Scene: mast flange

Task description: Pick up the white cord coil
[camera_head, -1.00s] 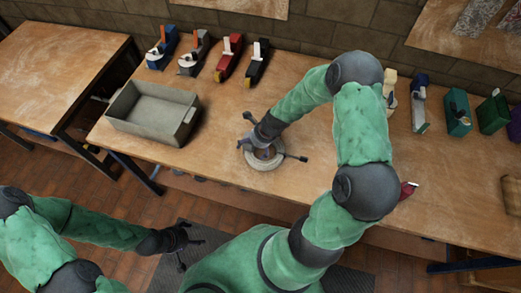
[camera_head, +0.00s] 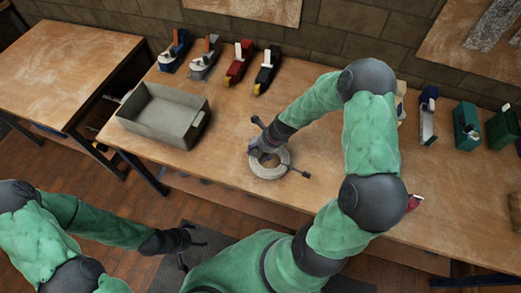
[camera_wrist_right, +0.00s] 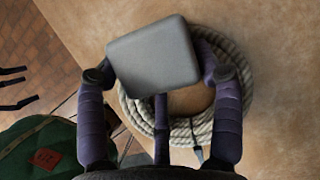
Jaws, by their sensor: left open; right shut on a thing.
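The white cord coil (camera_head: 268,171) is a ring of pale rope on the wooden bench, right of the grey tray. It also shows in the right wrist view (camera_wrist_right: 238,62), partly hidden by my fingers. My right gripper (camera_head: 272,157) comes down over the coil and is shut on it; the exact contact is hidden. In the wrist view, its purple-grey fingers reach over the rope, and a grey rounded block covers their tips. I cannot tell whether the coil is raised. My left gripper (camera_head: 190,243) is open and empty, low in front of the bench.
A grey tray (camera_head: 207,105) stands left of the coil. Several tape dispensers, including a red one (camera_head: 239,63), line the back. Coloured holders, including a green one (camera_head: 466,127), stand at the right. A small red item (camera_head: 413,202) lies near the front edge. A second bench (camera_head: 60,60) is at left.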

